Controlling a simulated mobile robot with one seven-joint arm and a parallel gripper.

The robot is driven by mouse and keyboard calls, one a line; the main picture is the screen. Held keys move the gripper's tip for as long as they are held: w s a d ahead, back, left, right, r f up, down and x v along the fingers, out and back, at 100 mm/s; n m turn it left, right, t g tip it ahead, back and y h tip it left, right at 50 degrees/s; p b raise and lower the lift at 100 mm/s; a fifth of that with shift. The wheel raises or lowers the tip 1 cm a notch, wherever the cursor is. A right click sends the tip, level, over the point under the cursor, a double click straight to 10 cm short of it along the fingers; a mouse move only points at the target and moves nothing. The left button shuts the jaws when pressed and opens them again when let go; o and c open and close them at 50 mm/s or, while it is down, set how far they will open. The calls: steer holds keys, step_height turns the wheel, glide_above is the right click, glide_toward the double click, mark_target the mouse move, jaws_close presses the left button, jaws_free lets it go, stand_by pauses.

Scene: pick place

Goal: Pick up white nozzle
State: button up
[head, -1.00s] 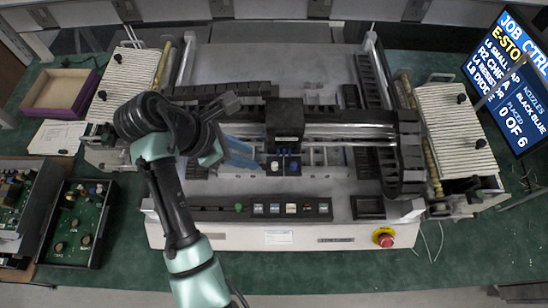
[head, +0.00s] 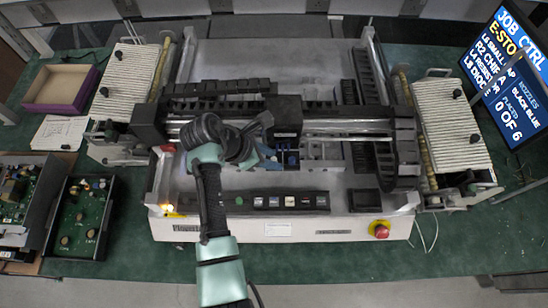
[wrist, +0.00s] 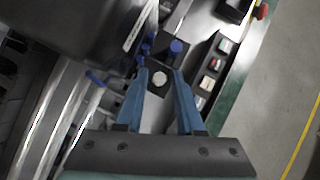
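The white nozzle (wrist: 159,79) is a small round white-topped piece. In the wrist view it lies between the fingertips of my gripper (wrist: 160,74). The two blue fingers are open, one on each side, with gaps visible between them and the nozzle. I cannot tell how far above or below the nozzle the tips are. In the head view my gripper (head: 268,142) is beside the black machine head (head: 285,115), and my wrist and fingers seem to hide the white nozzle. A blue nozzle (wrist: 177,46) stands just beyond the right fingertip.
The black machine head and its gantry rail (head: 350,127) are close to my fingers. A row of coloured buttons (head: 289,202) runs along the machine's front, with a red emergency stop (head: 381,231) at right. A monitor (head: 508,80) stands at right. Green table is free in front.

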steer(key=shift+c, duration=0.2)
jaws_close()
steer(key=shift+r, duration=0.15)
